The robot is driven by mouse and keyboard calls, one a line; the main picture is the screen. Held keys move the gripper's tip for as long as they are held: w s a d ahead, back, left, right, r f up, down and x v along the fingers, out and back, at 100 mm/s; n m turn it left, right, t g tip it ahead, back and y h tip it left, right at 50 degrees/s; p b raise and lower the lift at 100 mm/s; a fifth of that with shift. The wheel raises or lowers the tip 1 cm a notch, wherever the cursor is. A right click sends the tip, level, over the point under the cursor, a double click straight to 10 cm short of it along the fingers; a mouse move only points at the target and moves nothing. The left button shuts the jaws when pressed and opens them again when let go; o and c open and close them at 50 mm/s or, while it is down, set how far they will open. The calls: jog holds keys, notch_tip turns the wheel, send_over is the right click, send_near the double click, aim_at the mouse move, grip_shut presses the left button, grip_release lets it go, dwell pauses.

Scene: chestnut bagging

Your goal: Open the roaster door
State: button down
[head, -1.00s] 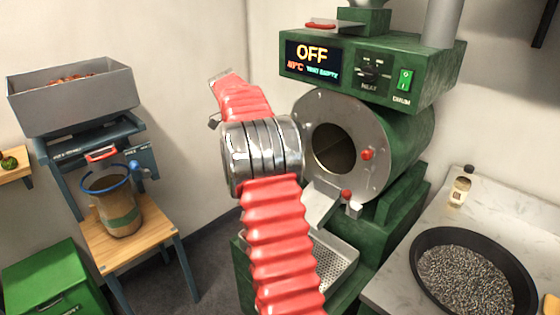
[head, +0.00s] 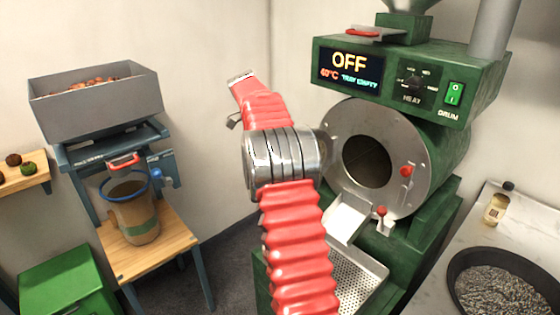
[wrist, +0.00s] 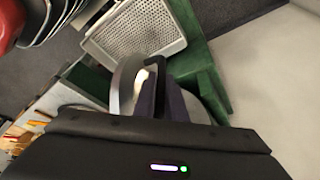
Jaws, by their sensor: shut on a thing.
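The green roaster (head: 440,150) stands right of centre in the head view. Its round grey front plate (head: 340,125) has a dark, uncovered drum opening (head: 367,162). In the wrist view a round pale metal disc, seemingly the roaster door (wrist: 125,80), shows nearly edge-on beside my fingers. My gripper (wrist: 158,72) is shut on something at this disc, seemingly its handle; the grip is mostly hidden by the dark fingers. In the head view my red-sleeved arm and its metal joint hide the gripper and most of the door area.
A chute and perforated cooling tray (head: 358,280) lie below the opening, with red-knobbed levers (head: 405,171) beside it. A worktop with a black pan (head: 462,260) and a bottle (head: 496,209) is at right. A bucket (head: 135,215) on a wooden stand is at left.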

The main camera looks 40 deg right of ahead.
jog(key=shift+a+f, duration=0.1)
jog(key=shift+a, duration=0.1)
jog(key=c, duration=2.1)
grip_release()
jog(key=shift+d, duration=0.1)
jog(key=shift+r, duration=0.2)
jog(key=v, duration=1.3)
jog(key=shift+w+r, duration=0.1)
jog(key=shift+r, duration=0.15)
